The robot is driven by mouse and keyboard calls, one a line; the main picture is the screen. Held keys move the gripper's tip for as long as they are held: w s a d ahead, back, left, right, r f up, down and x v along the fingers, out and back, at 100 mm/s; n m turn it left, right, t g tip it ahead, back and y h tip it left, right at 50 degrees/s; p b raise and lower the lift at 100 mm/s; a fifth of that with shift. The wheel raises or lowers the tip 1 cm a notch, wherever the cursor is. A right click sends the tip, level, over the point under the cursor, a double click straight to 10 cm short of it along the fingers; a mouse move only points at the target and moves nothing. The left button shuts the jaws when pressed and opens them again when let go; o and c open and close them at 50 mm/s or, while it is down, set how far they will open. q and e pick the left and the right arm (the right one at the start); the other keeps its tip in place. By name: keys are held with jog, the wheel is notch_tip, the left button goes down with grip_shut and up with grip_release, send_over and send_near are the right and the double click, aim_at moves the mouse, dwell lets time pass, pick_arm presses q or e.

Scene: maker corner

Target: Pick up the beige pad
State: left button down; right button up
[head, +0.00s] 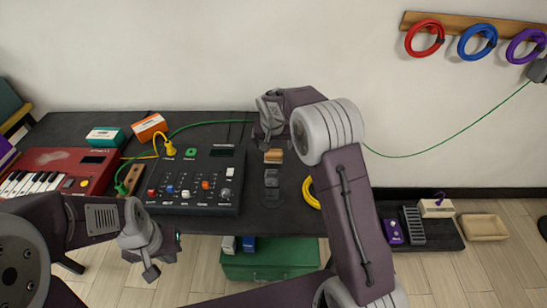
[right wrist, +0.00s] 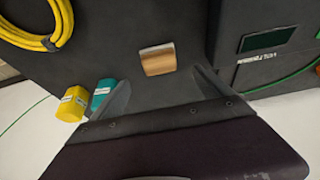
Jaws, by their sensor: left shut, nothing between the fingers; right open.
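The beige pad (head: 274,156) is a small block with a tan top and a browner edge. It lies on the dark table, right of the mixer. In the right wrist view the pad (right wrist: 158,59) lies just beyond the fingertips, roughly between them. My right gripper (head: 266,137) is above and behind the pad in the head view. Its fingers are open and empty in the right wrist view (right wrist: 163,88). My left gripper (head: 163,258) is shut and empty, low at the table's front edge, far from the pad.
A black mixer (head: 200,178) stands left of the pad, and a red keyboard (head: 62,170) further left. Small grey pieces (head: 271,180) lie in front of the pad. A coiled yellow cable (right wrist: 50,40), a yellow object (right wrist: 72,104) and a teal one (right wrist: 103,94) are nearby.

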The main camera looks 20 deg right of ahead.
aim_at(273, 152)
jog(key=x, duration=0.3)
jog(key=shift+w+f, duration=0.1)
jog(key=shift+f, duration=0.05)
jog(key=b+x, duration=0.1)
jog(key=x, duration=0.4)
jog(key=shift+c, duration=0.6)
jog(key=c, duration=1.3)
notch_tip(273, 152, up, 10)
jog(key=shift+r+p, duration=0.1)
jog(key=shift+p, duration=0.85)
jog(key=shift+c, duration=0.3)
